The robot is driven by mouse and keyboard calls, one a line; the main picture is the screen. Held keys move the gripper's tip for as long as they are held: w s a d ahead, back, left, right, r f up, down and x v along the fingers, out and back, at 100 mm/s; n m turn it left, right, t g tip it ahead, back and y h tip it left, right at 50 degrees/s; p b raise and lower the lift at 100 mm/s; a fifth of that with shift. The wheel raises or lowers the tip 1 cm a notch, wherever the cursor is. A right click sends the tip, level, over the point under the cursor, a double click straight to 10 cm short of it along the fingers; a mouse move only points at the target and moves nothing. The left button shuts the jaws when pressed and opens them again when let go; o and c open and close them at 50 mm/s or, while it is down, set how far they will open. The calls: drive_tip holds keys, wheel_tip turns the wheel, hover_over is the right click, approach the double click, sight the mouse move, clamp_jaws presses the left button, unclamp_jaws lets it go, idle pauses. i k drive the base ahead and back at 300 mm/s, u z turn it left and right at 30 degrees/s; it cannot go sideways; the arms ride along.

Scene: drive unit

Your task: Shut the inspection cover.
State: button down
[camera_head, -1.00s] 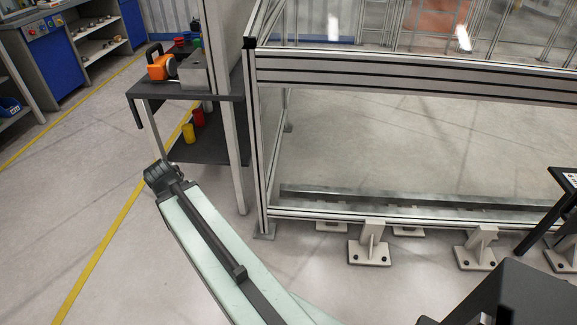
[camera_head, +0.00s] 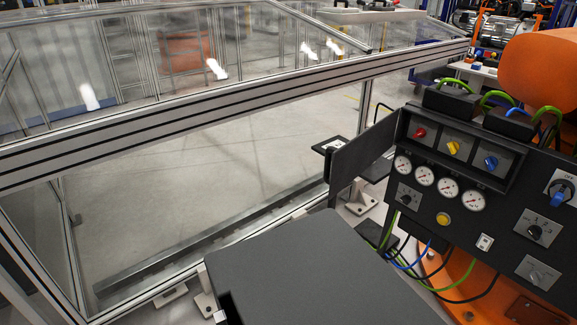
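The inspection cover looks to be the dark flat flap (camera_head: 362,150) on the left side of the control panel (camera_head: 425,225). It stands open, swung out to the left of a recess (camera_head: 497,165) that holds a red, a yellow and a blue knob. The recess is uncovered and its knobs are in plain sight. The hinge itself is too small to make out. My gripper is not in view, so its distance from the cover cannot be told.
A dark grey flat-topped box (camera_head: 320,270) fills the lower middle, in front of the panel. A clear-walled aluminium-framed guard (camera_head: 230,105) runs along the left and back. Green and blue cables (camera_head: 430,265) hang below the panel. An orange machine body (camera_head: 540,65) rises behind it.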

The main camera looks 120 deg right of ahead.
sight(349, 160)
drive_tip(key=u, duration=0.6)
drive_tip(key=k, duration=0.35)
drive_tip(key=z, duration=2.7)
